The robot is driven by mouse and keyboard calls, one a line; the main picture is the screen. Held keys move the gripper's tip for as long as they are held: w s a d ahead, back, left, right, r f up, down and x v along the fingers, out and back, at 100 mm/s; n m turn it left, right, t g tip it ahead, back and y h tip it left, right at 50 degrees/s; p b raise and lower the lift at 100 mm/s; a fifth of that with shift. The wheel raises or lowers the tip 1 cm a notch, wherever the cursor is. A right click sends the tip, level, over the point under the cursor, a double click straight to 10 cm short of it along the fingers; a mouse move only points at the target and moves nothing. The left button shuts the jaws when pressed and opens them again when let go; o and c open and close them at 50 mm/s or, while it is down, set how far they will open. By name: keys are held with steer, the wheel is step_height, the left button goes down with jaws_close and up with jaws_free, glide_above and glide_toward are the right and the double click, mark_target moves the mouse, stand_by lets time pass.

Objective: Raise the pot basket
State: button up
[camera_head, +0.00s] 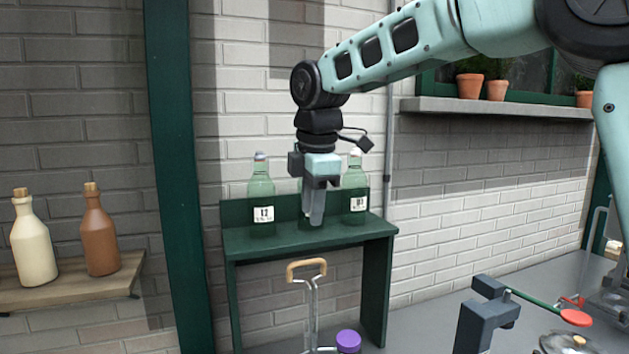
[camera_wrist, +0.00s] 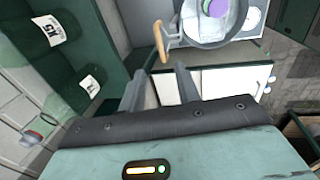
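The pot basket shows in the head view as a tan grip (camera_head: 306,264) on upright metal rods, at the bottom centre; its lower part is cut off by the frame edge. In the wrist view its tan grip (camera_wrist: 160,41) lies beyond my fingertips, beside a round metal rim (camera_wrist: 188,40). My gripper (camera_head: 314,218) points down, above the tan grip and apart from it, in front of the green shelf. In the wrist view my gripper (camera_wrist: 161,72) has its two fingers apart with nothing between them.
A green shelf (camera_head: 340,236) with several glass bottles stands close behind my gripper. A purple-capped item (camera_head: 348,340) is beside the rods. A wooden shelf (camera_head: 70,285) holds two bottles at left. A dark bracket (camera_head: 487,315) with a red-ended lever (camera_head: 576,318) stands at right.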

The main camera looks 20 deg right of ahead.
step_height(320, 180, up, 7)
steer(key=s+b, duration=0.1)
steer(key=shift+s, duration=0.2)
steer(key=shift+f, duration=0.1)
steer(key=s+a+f+m+g+b, duration=0.1)
steer(key=s+a+f+m+b, duration=0.25)
steer(key=s+f, duration=0.55)
steer(key=s+a+f+m+b, duration=0.25)
steer(key=s+a+f, duration=0.3)
steer(key=f, duration=0.75)
steer(key=s+d+f+m+g+b, duration=0.1)
steer(key=s+d+f+m+b, duration=0.2)
steer(key=s+f, duration=1.2)
steer(key=shift+m+y+b, duration=0.3)
steer(key=shift+m+b, duration=0.25)
steer(key=shift+m, duration=0.05)
steer(key=shift+w, duration=0.1)
